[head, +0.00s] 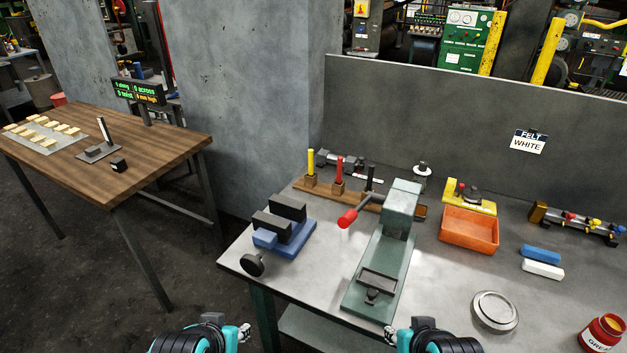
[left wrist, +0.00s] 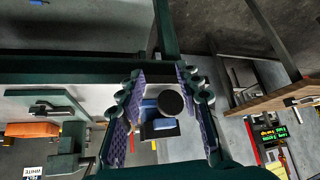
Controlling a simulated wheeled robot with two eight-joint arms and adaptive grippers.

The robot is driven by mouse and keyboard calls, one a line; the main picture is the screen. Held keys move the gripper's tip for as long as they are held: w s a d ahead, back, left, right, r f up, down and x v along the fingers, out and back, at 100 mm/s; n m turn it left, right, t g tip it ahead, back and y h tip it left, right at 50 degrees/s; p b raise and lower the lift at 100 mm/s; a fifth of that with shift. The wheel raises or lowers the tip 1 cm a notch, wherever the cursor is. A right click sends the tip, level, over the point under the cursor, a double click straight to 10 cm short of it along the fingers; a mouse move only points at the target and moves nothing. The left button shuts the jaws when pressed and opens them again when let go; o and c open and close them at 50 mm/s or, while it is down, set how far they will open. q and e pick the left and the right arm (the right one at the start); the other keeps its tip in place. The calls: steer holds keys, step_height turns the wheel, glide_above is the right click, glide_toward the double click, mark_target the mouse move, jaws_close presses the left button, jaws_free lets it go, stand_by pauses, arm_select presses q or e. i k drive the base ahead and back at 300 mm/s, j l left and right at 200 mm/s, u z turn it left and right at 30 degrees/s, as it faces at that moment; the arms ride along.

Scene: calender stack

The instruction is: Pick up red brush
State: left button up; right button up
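The red brush (head: 339,170) stands upright in a wooden rack (head: 325,189) at the back of the grey workbench. It is between a yellow-handled one (head: 311,160) and a black-handled one (head: 370,178). My left gripper (left wrist: 161,75) is open and empty in the left wrist view, with the blue vise showing beyond its fingers. In the head view the left gripper (head: 243,333) is at the bottom edge, in front of the bench and far from the brush. My right gripper (head: 391,336) is partly in view at the bottom, its finger opening not clear.
A blue vise (head: 284,238) and a green press (head: 378,262) with a red-tipped lever stand in front of the rack. An orange bin (head: 469,230), a round metal dish (head: 495,311) and a grease jar (head: 602,334) are further right. A wooden table (head: 178,136) stands left.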

mark_target(338, 178)
steer(key=i+j, duration=0.2)
steer(key=j, duration=0.15)
steer(key=i+j, duration=0.15)
steer(key=j, duration=0.2)
steer(key=i+j, duration=0.2)
steer(key=j, duration=0.15)
